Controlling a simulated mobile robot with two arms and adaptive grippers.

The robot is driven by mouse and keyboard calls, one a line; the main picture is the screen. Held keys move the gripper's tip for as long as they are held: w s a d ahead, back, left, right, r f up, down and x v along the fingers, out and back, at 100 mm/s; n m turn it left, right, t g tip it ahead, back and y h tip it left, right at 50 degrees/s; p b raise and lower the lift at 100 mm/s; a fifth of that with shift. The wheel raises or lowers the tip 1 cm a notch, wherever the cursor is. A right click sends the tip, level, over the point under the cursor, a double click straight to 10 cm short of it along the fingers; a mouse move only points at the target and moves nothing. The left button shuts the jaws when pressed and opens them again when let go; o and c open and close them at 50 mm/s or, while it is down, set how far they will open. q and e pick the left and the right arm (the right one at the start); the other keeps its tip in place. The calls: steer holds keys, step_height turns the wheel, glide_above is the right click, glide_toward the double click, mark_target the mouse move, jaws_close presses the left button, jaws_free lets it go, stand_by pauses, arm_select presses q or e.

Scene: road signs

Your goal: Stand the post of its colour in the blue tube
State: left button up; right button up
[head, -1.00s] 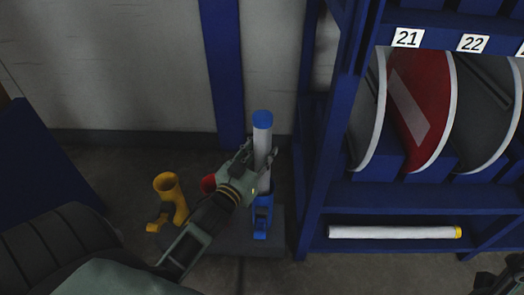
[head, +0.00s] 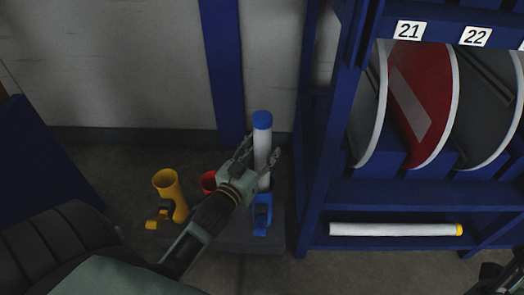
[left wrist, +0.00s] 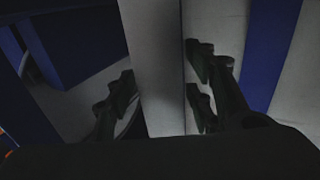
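The white post with a blue cap (head: 262,150) stands upright, its lower end at the blue tube (head: 262,212). The gripper partly hides where post and tube meet, but the post looks seated in the tube. My left gripper (head: 259,154) is around the post, its fingers spread with a small gap on each side in the head view. The left wrist view shows the pale post (left wrist: 160,70) between the two dark fingers (left wrist: 162,92). My right gripper (head: 500,280) is only partly in view at the lower right corner.
A yellow tube (head: 171,195) and a red tube (head: 208,181) stand left of the blue one on the grey base (head: 250,243). A blue rack (head: 420,192) with round signs stands close on the right. A yellow-capped white post (head: 390,230) lies on its bottom shelf.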

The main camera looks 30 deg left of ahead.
arm_select(q)
steer(key=shift+o, duration=0.4)
steer(key=shift+f, duration=0.1)
steer(key=shift+f, duration=0.1)
steer(key=shift+s, duration=0.25)
steer(key=s+d, duration=0.1)
steer(key=s, duration=1)
steer(key=shift+s, duration=0.3)
